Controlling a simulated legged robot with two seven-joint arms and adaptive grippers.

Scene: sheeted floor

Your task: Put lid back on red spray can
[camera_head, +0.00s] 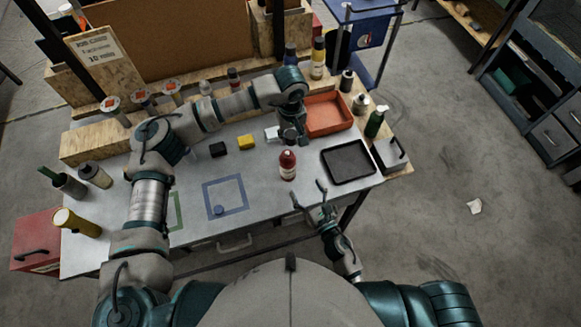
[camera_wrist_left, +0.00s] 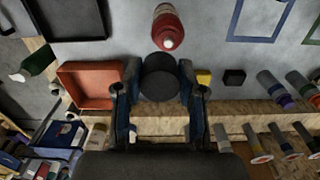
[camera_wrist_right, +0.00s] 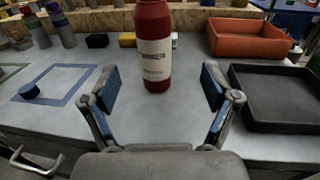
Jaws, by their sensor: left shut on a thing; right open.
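The red spray can (camera_head: 288,165) stands upright on the grey table, with a pale label and a small pale tip on top. It also shows in the left wrist view (camera_wrist_left: 168,28) and the right wrist view (camera_wrist_right: 153,50). My left gripper (camera_head: 290,138) is shut on a dark round lid (camera_wrist_left: 160,78), held above the table just behind the can and apart from it. My right gripper (camera_head: 309,192) is open and empty at the table's front edge. In the right wrist view the can stands between and beyond its fingers, with no contact visible.
A black tray (camera_head: 373,174) lies right of the can, and an orange bin (camera_head: 349,128) stands behind it. A yellow block (camera_head: 246,142) and a black block (camera_head: 217,149) sit left of my left gripper. A blue round piece (camera_head: 219,210) lies in a blue taped square.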

